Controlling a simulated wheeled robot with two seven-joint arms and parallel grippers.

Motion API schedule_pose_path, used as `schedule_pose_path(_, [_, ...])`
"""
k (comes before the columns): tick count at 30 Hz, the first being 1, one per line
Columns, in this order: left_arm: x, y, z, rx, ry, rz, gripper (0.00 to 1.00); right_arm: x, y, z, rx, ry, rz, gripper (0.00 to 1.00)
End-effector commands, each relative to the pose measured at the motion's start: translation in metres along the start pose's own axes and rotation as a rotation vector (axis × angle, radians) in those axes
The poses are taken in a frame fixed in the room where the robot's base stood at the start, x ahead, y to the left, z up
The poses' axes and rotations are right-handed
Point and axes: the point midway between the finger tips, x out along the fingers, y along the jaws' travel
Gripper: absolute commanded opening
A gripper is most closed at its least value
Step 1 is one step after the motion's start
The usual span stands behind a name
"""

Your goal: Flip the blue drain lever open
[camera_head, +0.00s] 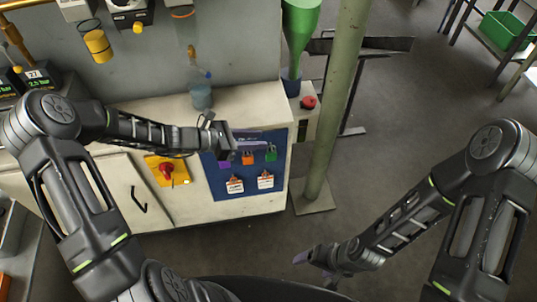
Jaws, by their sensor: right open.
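A small blue piece (206,75), which looks like the drain lever, sits just above a clear bluish bottle (201,97) on the bench top by the grey back panel. A yellow-orange fitting (191,51) is just above it. Whether the lever is open or closed is too small to tell. My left gripper (222,137) is in front of the bench's front edge, at the top of the blue lock board, below and right of the bottle and apart from the lever. Its fingers are seen edge-on. My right gripper (311,263) is open and empty, low over the floor at the right.
The blue lock board (214,181) carries padlocks and tags. Left of it is a yellow plate with a red knob (167,169). A green funnel (300,28) and a greenish post (334,110) stand right of the bench. Open floor lies further right.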

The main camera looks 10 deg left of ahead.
Motion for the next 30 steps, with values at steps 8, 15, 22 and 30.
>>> schedule_pose_path(8, [0.024,-0.04,-0.012,0.09,0.068,-0.078,0.3,0.0,0.0,0.0,0.0,0.0,0.0,0.79])
schedule_pose_path(15, [0.03,-0.05,-0.017,0.118,0.088,-0.099,0.3,0.0,0.0,0.0,0.0,0.0,0.0,0.79])
schedule_pose_path(22, [0.03,-0.05,-0.017,0.119,0.088,-0.1,0.3,0.0,0.0,0.0,0.0,0.0,0.0,0.79])
schedule_pose_path(30, [0.039,-0.097,-0.052,0.247,0.203,-0.215,0.3,0.0,0.0,0.0,0.0,0.0,0.0,0.79])
